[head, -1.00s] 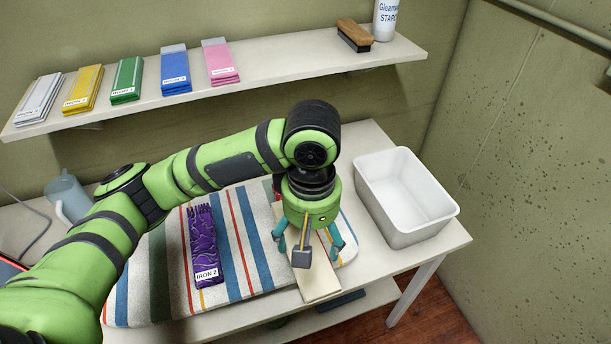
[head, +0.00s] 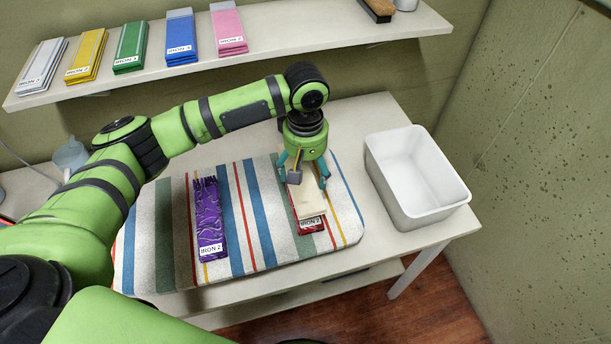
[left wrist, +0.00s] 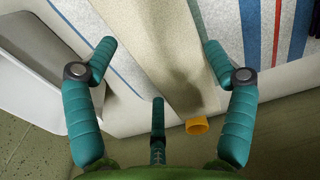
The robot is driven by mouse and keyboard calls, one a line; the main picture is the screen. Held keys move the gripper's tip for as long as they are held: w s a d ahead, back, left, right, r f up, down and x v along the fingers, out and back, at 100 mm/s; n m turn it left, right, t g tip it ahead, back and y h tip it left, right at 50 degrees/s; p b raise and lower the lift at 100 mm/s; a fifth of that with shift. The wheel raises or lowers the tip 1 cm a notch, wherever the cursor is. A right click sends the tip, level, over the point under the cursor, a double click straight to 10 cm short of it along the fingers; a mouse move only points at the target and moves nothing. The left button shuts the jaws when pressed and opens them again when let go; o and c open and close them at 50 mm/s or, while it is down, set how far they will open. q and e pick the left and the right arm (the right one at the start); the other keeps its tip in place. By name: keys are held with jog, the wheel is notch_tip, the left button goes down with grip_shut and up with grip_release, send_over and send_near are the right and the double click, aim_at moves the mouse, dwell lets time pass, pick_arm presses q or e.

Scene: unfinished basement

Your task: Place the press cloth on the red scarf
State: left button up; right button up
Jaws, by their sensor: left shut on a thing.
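The press cloth (head: 308,204) is a long cream strip. My left gripper (head: 303,180) is shut on it, one finger on each side of its width, over the right part of the striped board. In the left wrist view the cloth (left wrist: 172,50) runs between the fingers. My right gripper is not in view.
A purple patterned scarf (head: 208,215) lies on the striped ironing board (head: 160,240), left of the gripper. A white bin (head: 430,218) stands on the table to the right. A shelf (head: 330,35) behind holds folded cloths, including a pink one (head: 228,28), and a brush (head: 378,8).

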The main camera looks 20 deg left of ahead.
aim_at(306, 174)
pick_arm(q)
notch_tip(306, 174, down, 4)
jog(key=shift+r+p, duration=0.25)
jog(key=shift+p, duration=0.25)
jog(key=shift+f, duration=0.2)
jog(key=shift+s+f, duration=0.1)
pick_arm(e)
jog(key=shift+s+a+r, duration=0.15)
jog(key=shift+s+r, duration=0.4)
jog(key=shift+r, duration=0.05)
pick_arm(q)
jog(key=o, duration=0.8)
jog(key=shift+o, duration=0.2)
notch_tip(306, 174, up, 12)
jog(key=shift+r+b, duration=0.15)
jog(key=shift+b, duration=1.1)
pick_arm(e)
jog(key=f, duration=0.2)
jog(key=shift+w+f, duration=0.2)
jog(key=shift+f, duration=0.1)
